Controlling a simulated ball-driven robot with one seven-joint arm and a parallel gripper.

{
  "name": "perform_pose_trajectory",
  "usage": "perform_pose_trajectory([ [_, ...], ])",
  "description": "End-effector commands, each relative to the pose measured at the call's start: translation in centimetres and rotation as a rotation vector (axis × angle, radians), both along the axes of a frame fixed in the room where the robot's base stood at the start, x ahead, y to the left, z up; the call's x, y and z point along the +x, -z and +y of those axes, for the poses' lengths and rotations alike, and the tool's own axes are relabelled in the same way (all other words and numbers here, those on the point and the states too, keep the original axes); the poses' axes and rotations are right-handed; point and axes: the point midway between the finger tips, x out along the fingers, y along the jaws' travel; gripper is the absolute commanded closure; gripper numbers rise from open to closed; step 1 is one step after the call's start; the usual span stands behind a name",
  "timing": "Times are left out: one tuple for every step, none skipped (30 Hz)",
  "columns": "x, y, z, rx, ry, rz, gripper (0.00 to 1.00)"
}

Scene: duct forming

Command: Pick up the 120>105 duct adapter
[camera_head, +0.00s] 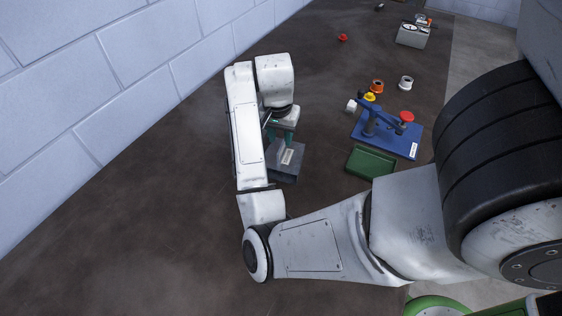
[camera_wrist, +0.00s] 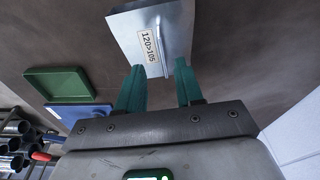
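The 120>105 duct adapter (camera_head: 285,160) is a grey sheet-metal piece with a white label, standing on the dark table below my gripper (camera_head: 284,135). In the wrist view the adapter (camera_wrist: 178,24) fills the top middle, its "120>105" label readable and a thin raised ridge beside it. My gripper (camera_wrist: 159,66) has two green fingers spread apart, with their tips at the adapter's near edge. I cannot tell whether the tips touch the metal. My arm partly hides the adapter in the head view.
A green tray (camera_head: 371,161) and a blue-based tool (camera_head: 402,142) with a red knob lie to the right. Orange and white rings (camera_head: 406,82) and a grey box (camera_head: 412,36) are farther back. A block wall (camera_head: 130,60) bounds the left. The table's front left is clear.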

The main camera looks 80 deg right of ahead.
Motion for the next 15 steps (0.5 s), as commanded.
perform_pose_trajectory([
  [-0.1,0.5,-0.1,0.000,0.001,0.002,0.64],
  [-0.1,0.6,-0.1,0.000,0.001,0.001,0.64],
  [-0.1,0.8,-0.1,0.000,0.001,0.001,0.64],
  [0.0,0.9,-0.2,0.000,0.000,0.001,0.64],
  [0.0,1.2,-0.3,0.000,-0.001,0.001,0.64],
  [0.0,1.7,-0.4,0.000,0.000,0.001,0.64],
  [0.0,2.1,-0.6,0.000,0.001,0.002,0.64],
  [0.1,2.6,-0.8,0.000,0.001,0.003,0.64],
  [0.2,2.6,-0.9,0.002,-0.001,0.003,0.64],
  [0.3,2.9,-1.1,0.003,-0.002,0.003,0.64],
  [0.4,3.3,-1.2,0.003,-0.003,0.003,0.64],
  [0.4,4.0,-1.3,0.002,-0.003,0.003,0.64],
  [0.4,4.4,-1.4,0.002,-0.002,0.003,0.64],
  [0.4,4.7,-1.4,0.002,-0.002,0.003,0.64],
  [0.4,5.0,-1.5,0.001,-0.001,0.002,0.64],
])
